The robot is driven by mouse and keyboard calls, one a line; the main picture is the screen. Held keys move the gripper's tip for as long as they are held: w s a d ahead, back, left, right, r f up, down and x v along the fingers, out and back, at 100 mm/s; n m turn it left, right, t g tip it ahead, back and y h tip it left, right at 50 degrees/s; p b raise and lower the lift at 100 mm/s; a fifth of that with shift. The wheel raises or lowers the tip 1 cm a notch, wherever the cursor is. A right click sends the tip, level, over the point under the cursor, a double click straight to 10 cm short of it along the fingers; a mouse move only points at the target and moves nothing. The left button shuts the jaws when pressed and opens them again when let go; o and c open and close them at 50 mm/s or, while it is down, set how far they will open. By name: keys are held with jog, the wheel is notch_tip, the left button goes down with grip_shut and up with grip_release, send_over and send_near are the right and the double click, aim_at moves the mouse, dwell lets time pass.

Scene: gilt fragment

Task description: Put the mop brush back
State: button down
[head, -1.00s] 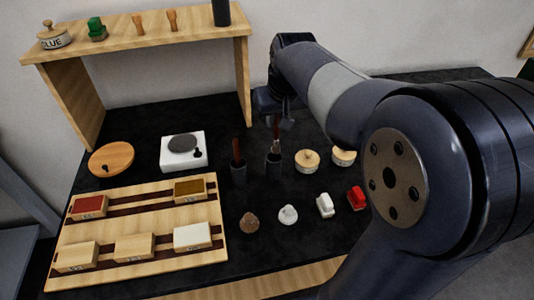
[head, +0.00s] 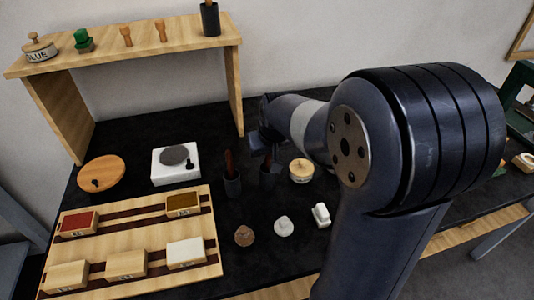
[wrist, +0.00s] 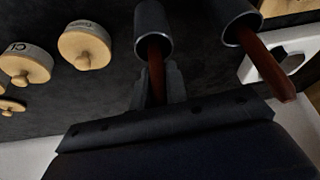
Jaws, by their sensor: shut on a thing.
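My gripper (wrist: 156,88) is shut on the reddish-brown handle of a brush (wrist: 155,62), which I take to be the mop brush. The handle runs into the mouth of a dark cup (wrist: 152,20); its lower end is hidden inside. In the head view my gripper (head: 264,148) is just above that cup (head: 268,181), and little of the held brush shows. A second brush (wrist: 266,68) with a similar handle leans in the neighbouring dark cup (wrist: 234,14), also seen in the head view (head: 232,187).
Round lidded wooden pots (wrist: 84,44) stand beside the cups. A white block with a grey disc (head: 175,166) and a wooden tray (head: 155,234) of small boxes lie to the left. A wooden shelf (head: 120,59) stands behind. Small lumps (head: 284,226) lie in front.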

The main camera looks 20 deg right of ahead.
jog(key=c, duration=1.9)
grip_release()
jog(key=shift+f, duration=0.15)
jog(key=o, duration=0.5)
jog(key=shift+s+r, duration=0.1)
jog(key=shift+r, duration=0.5)
jog(key=v, duration=1.1)
jog(key=shift+r, duration=0.1)
